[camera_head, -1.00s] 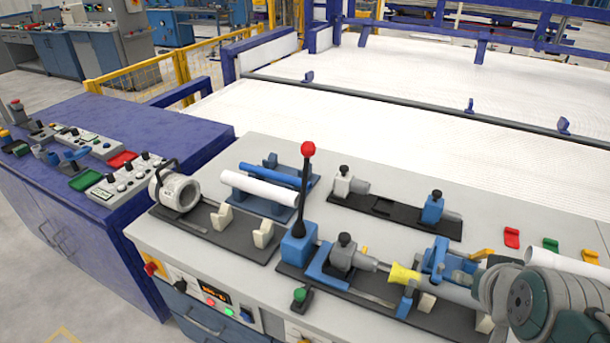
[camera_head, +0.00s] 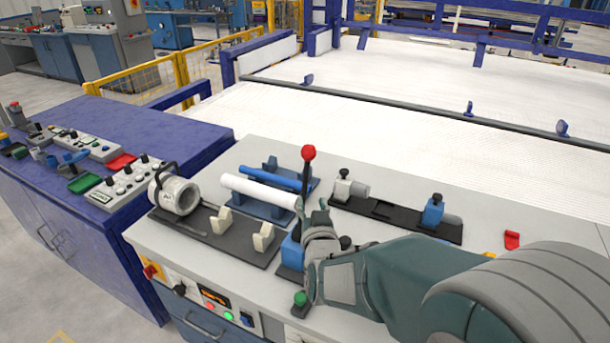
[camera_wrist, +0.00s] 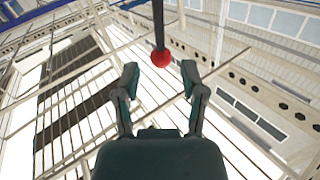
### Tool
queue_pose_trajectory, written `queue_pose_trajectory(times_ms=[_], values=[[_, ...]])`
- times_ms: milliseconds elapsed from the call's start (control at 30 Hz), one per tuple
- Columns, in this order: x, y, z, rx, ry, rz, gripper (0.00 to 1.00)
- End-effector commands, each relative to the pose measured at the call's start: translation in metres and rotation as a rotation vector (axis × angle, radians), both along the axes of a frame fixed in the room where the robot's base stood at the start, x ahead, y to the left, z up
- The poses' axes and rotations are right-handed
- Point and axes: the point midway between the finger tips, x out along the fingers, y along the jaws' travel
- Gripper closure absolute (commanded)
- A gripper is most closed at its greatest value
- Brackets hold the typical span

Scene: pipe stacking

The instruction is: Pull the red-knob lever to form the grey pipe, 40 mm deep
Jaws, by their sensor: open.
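The lever's red knob (camera_head: 308,152) sits atop a dark upright shaft on a blue base (camera_head: 291,252). My gripper (camera_head: 311,204) is open and empty, just below the knob at shaft height in the head view. In the wrist view, the knob (camera_wrist: 161,58) shows centred between the spread fingertips (camera_wrist: 160,72), at or slightly beyond their tips; neither finger visibly touches it. The grey pipe and most of its forming fixture are hidden behind my arm in the head view.
A white pipe (camera_head: 258,192) and a blue pipe (camera_head: 270,178) lie on a rack left of the lever. A white clamp ring (camera_head: 178,195) stands further left. A black-based fixture (camera_head: 395,216) lies behind my arm. A green-topped button (camera_head: 300,299) is in front.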

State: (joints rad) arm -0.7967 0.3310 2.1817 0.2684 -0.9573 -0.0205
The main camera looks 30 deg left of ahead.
Motion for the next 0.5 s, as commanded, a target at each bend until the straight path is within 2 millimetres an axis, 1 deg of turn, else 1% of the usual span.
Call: queue_pose_trajectory(times_ms=[67,167,500], values=[[0.003,0.003,0.000,0.004,-0.004,0.000,0.46],[0.013,0.008,0.000,0.004,-0.004,-0.002,0.46],[0.063,0.042,-0.001,0.001,-0.003,0.000,0.46]])
